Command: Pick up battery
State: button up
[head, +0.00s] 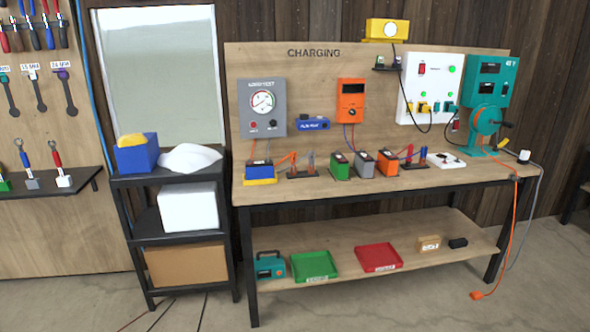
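Several battery-like blocks stand upright on the charging bench (300,190). One is green (340,170), one grey (364,168) and one orange (388,165), side by side near the middle. A blue and yellow block (260,175) sits at the bench's left end with a cable near its top. I cannot tell which of these is the task's battery. A teal case with a handle (270,267) stands on the lower shelf at the left. My gripper is not in view.
A grey meter (263,108), an orange meter (351,101) and a white charger panel (430,88) hang behind the bench. A teal reel (487,122) stands right. Green (313,266) and red (379,258) trays lie below. Orange cord (510,235) hangs to the floor.

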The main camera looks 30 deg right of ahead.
aim_at(258, 168)
jog(key=z, duration=0.7)
jog(key=k, duration=1)
jog(key=u, duration=0.05)
jog(key=i, duration=0.8)
jog(key=z, duration=0.05)
